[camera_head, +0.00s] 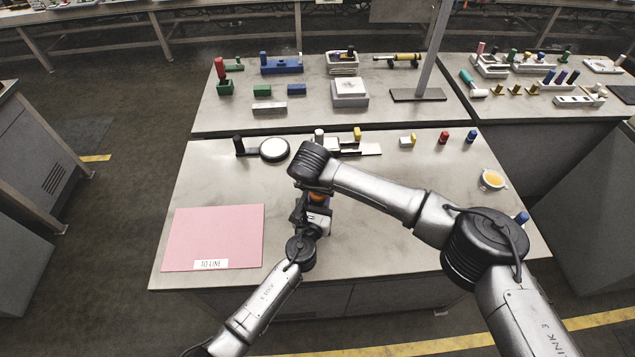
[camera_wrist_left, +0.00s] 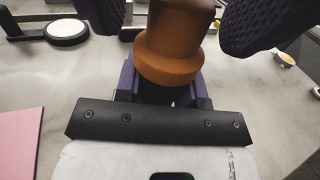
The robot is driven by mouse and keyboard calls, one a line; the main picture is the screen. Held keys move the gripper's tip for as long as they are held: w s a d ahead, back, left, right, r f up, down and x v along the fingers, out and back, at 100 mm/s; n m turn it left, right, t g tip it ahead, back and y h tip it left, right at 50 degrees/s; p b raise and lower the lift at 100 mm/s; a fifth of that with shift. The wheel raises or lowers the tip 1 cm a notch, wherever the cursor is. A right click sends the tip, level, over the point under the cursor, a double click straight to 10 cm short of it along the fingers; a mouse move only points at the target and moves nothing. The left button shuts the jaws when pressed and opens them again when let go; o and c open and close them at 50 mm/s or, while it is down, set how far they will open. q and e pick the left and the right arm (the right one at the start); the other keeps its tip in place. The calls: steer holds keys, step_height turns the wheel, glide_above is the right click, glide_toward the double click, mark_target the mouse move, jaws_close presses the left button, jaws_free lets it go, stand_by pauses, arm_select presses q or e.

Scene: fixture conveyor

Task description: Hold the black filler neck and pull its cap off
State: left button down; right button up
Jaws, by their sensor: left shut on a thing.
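An orange cap (camera_wrist_left: 168,60) stands out above my left gripper in the left wrist view; a bit of it shows in the head view (camera_head: 318,196). My left gripper (camera_wrist_left: 160,88) is shut below the cap on the black filler neck, which is mostly hidden between the fingers and under the cap. The cap sits over the neck, with no clear gap between them. My right gripper (camera_wrist_left: 180,25) comes down from above, one dark textured finger on each side of the cap. Its fingers are open and look apart from the cap. In the head view my right wrist hides most of this.
A pink mat (camera_head: 215,235) labelled TO LINE lies at the table's left front. A white disc (camera_head: 274,149) with a black handle and small blocks stand along the back. A yellow-topped dish (camera_head: 493,179) is at the right. The table between mat and dish is largely clear.

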steer(key=shift+f, duration=0.1)
steer(key=shift+c, duration=0.2)
steer(key=c, duration=1.1)
steer(key=shift+o, duration=0.2)
steer(key=shift+r, duration=0.25)
steer(key=shift+r, duration=0.85)
steer(key=shift+r, duration=0.15)
steer(key=shift+r, duration=1.9)
arm_select(q)
steer(key=c, duration=0.6)
jaws_free()
steer(key=shift+c, duration=0.2)
steer(key=shift+s, duration=0.1)
arm_select(e)
steer(key=shift+r, duration=0.1)
